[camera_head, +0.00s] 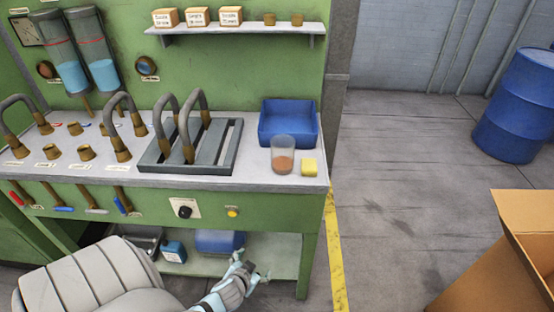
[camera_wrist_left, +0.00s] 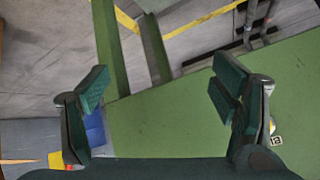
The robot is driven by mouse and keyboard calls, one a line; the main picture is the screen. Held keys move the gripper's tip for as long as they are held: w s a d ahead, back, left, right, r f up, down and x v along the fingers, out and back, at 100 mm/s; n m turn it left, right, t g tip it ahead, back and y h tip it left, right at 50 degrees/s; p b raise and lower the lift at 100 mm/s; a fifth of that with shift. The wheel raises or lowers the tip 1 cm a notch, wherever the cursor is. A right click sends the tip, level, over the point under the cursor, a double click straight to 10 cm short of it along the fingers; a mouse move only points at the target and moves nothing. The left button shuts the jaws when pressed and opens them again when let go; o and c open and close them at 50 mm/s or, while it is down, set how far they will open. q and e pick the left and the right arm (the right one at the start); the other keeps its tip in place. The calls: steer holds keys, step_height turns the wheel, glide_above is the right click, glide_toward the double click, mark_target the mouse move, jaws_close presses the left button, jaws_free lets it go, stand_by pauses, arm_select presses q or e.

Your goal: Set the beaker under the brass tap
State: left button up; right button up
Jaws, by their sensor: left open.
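A clear beaker (camera_head: 283,157) with reddish-brown contents in its lower part stands upright at the right end of the bench top, in front of a blue tray and beside a yellow block. Several arched grey spouts with brass ends rise from the bench; two (camera_head: 188,150) stand at the dark slatted grate. I cannot tell which is the brass tap. My left gripper (camera_head: 252,271) is low in front of the bench, below the beaker's level and apart from it. In the left wrist view it is open and empty (camera_wrist_left: 160,95), facing a green panel. My right gripper is not in view.
The blue tray (camera_head: 288,142) and yellow block (camera_head: 309,167) crowd the beaker. The grate (camera_head: 224,157) lies left of them. Handles, a black knob (camera_head: 184,212) and a yellow button (camera_head: 232,212) are on the front panel. Floor right of the bench is clear up to a cardboard box (camera_head: 525,210).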

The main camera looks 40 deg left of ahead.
arm_select(q)
steer(key=w+a+r+n+t+y+b, duration=0.15)
steer(key=w+r+t, duration=0.25)
steer(key=w+r, duration=0.45)
steer(key=n+t+y+b, duration=0.2)
steer(key=t, duration=0.2)
glide_toward(286, 143)
steer(key=shift+n, duration=0.25)
steer(key=p+x, duration=0.2)
steer(key=x, duration=0.4)
steer(key=shift+w+a, duration=0.1)
steer(key=shift+w+a+f, duration=0.15)
steer(key=shift+w+f, duration=0.05)
steer(key=shift+w, duration=0.1)
steer(key=shift+r, duration=0.15)
steer(key=c, duration=1.5)
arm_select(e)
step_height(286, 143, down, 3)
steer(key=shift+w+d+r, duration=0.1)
